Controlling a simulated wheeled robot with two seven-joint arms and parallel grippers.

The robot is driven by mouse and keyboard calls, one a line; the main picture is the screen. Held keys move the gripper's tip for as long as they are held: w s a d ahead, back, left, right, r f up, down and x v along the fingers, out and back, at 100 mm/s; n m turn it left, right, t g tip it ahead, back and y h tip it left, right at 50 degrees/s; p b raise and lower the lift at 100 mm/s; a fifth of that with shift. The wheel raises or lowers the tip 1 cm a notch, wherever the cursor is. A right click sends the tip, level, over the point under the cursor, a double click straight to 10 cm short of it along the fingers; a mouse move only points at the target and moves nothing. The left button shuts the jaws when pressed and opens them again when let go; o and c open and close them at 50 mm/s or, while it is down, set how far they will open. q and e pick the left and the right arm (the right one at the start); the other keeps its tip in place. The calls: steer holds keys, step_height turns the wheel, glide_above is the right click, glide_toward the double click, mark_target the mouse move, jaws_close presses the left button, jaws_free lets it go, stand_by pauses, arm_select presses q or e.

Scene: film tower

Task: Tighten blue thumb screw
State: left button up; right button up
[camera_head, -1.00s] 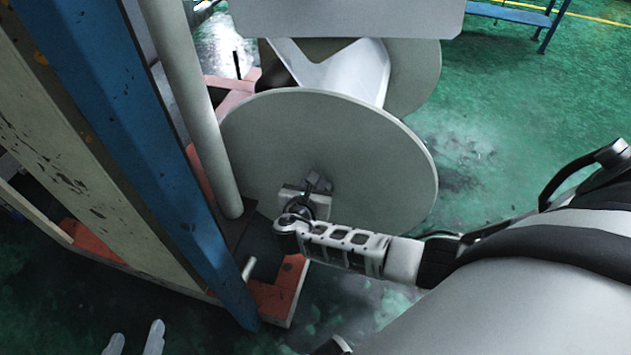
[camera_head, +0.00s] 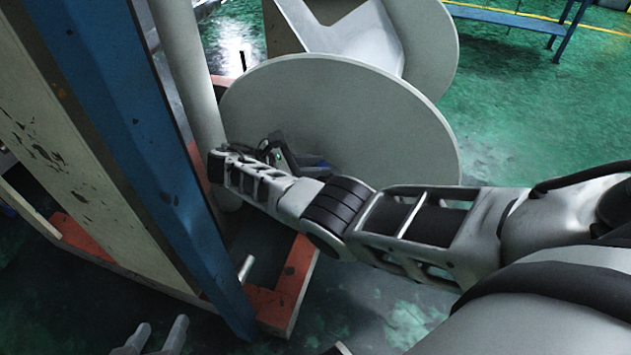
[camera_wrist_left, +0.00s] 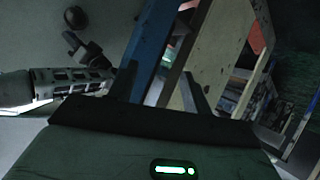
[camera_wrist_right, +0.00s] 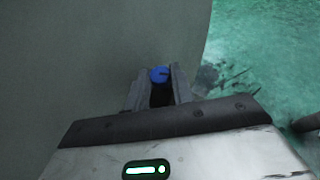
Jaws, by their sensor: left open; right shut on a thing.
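The blue thumb screw (camera_wrist_right: 159,74) shows in the right wrist view, against the pale face of a large round disc (camera_wrist_right: 100,50). My right gripper (camera_wrist_right: 155,88) is shut on the screw, its fingers on either side of it. My left gripper (camera_head: 155,338) is open and empty at the bottom left, well away from the disc. Its fingers also show in the left wrist view (camera_wrist_left: 163,88).
A blue upright beam (camera_head: 120,130) and a grey post (camera_head: 187,75) stand left of the disc. An orange-red base frame (camera_head: 285,290) lies below. Green floor (camera_head: 530,120) is open on the right, with a blue bench (camera_head: 515,18) at the back.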

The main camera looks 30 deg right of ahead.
steer(key=m+g+b, duration=0.2)
steer(key=b, duration=0.1)
steer(key=shift+w+d+f+y, duration=0.1)
steer(key=shift+w+f+y, duration=0.1)
steer(key=shift+y, duration=0.1)
arm_select(q)
steer(key=shift+w+d+r+t+h+b, duration=0.1)
steer(key=shift+d+r+t+h+b, duration=0.2)
steer(key=shift+r+t, duration=0.2)
steer(key=shift+d+r+t+h+b, duration=0.15)
steer(key=shift+d+r+t+h, duration=0.15)
steer(key=shift+r, duration=0.25)
steer(key=shift+w+d+r+t+h+b, duration=0.1)
steer(key=shift+d+r+t+h+b, duration=0.1)
steer(key=shift+r+t+h, duration=0.3)
arm_select(e)
steer(key=shift+r+m+g, duration=0.2)
steer(key=shift+m+g, duration=0.1)
steer(key=shift+g, duration=0.2)
arm_select(q)
steer(key=shift+r, duration=0.15)
arm_select(e)
steer(key=o, duration=0.7)
arm_select(q)
steer(key=shift+r, duration=0.1)
